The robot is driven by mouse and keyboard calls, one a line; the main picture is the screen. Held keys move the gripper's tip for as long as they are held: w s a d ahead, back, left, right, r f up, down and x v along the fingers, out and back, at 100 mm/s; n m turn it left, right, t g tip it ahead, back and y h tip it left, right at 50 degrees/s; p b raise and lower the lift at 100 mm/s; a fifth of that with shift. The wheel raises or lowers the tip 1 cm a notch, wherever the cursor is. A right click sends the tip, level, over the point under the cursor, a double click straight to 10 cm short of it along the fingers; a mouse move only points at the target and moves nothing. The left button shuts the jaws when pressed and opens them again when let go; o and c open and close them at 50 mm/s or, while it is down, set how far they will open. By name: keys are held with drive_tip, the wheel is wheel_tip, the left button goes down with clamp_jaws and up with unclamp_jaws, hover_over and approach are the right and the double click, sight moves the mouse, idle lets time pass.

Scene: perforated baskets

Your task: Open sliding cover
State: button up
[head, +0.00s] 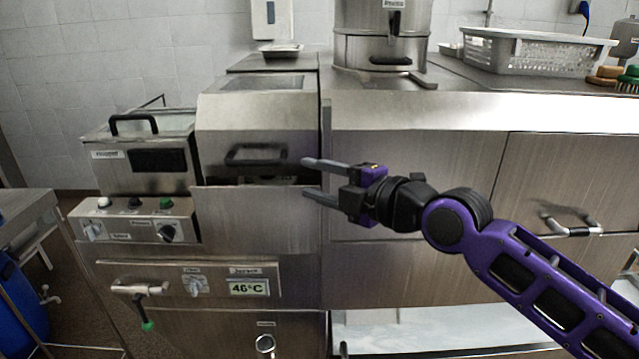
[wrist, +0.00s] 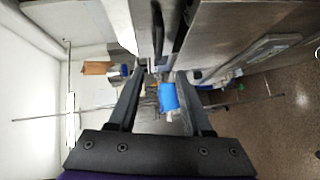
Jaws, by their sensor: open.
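The sliding cover (head: 222,118) is a sloped stainless steel front on the middle unit, with a dark bar handle (head: 256,155) near its lower edge. A narrow dark gap shows under the cover, above a plain steel panel. My gripper (head: 306,177) is open and empty, to the right of the handle, with its fingers pointing left toward it. In the head view the fingertips look apart from the handle. In the wrist view my gripper (wrist: 160,75) also shows two spread fingers with nothing between them. A dark bar near the top there may be the handle; I cannot tell.
A fryer-like unit (head: 150,160) with a black handle stands left of the cover. The counter (head: 480,105) at right carries a perforated basket (head: 535,60) and a steel urn (head: 380,40). A lever (head: 145,288) and a 46°C display (head: 248,287) sit below.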

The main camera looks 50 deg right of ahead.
drive_tip(key=shift+s+r, duration=0.1)
drive_tip(key=shift+s, duration=0.3)
drive_tip(key=shift+c, duration=0.3)
